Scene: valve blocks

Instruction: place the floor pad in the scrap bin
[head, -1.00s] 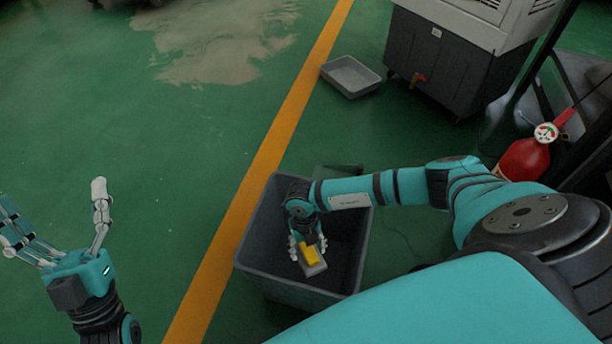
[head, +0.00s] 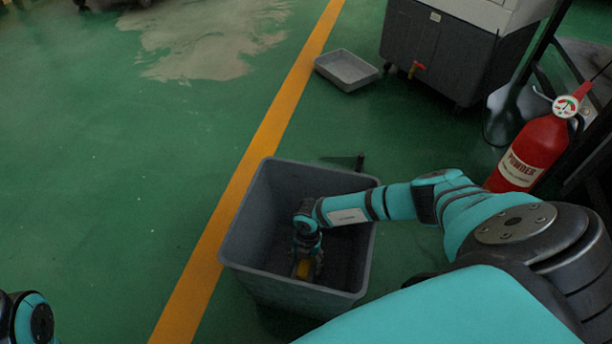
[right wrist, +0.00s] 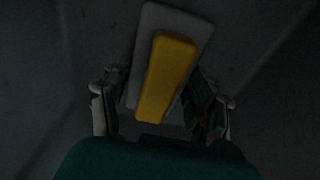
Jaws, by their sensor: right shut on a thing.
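The scrap bin (head: 245,215) is a large grey open-topped bin standing on the green floor by the yellow line. My right arm reaches in over its right rim. My right gripper (head: 305,268) is down inside the bin, shut on the floor pad (head: 304,269), a grey slab with a yellow block on top. In the right wrist view the pad's grey part (right wrist: 150,20) and yellow part (right wrist: 166,75) lie between the fingers. I cannot tell whether the pad touches the bin's bottom. My left gripper is out of view; only part of my left arm shows at the lower left.
A shallow grey tray (head: 346,70) lies on the floor beyond the bin. A dark grey wheeled cabinet (head: 440,50) stands at the back right. A red fire extinguisher (head: 530,152) stands at the right. The floor left of the yellow line (head: 262,145) is open.

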